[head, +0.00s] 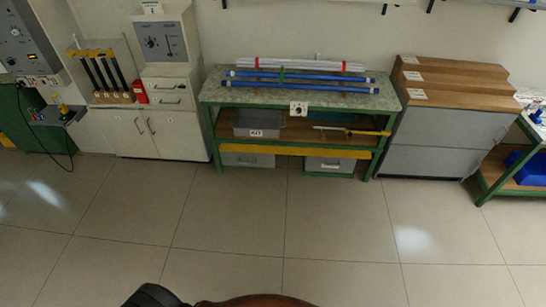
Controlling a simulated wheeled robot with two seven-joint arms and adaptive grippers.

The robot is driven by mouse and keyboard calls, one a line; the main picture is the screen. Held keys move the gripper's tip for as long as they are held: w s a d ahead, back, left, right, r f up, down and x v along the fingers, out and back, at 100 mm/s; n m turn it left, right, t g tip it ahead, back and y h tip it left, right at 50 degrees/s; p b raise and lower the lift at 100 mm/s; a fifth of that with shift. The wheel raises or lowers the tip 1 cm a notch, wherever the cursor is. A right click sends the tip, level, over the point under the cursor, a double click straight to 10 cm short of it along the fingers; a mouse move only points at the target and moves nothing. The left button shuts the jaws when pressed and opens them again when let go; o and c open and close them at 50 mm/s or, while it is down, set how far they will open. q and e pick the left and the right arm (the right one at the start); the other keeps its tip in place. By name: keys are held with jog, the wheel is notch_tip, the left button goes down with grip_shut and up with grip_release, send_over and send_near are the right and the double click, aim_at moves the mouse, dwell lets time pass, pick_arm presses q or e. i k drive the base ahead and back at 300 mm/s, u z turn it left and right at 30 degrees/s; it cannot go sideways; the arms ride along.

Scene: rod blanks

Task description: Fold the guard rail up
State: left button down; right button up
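A green-framed bench (220,93) with a speckled top stands against the wall, some way ahead across the floor. Blue rods (300,84) and a bundle of white rods (300,65) with red bands lie along its top. A yellow strip (296,149) runs along the bench's front below the middle shelf; I cannot tell if it is the guard rail. No other rail shows raised along the top's front edge. Neither of my grippers is in view.
A grey bin (259,121) and a yellow-ended tool (352,130) are on the middle shelf. White cabinets (150,132) stand left, a grey cabinet with a stepped wooden top (440,140) right. The tiled floor (290,225) ahead is clear. A dark and brown shape cuts the bottom edge.

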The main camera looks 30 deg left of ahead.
aim_at(296, 151)
jog(key=u, duration=0.85)
jog(key=i, duration=1.25)
jog(key=z, duration=0.5)
jog(key=i, duration=0.45)
jog(key=z, duration=0.5)
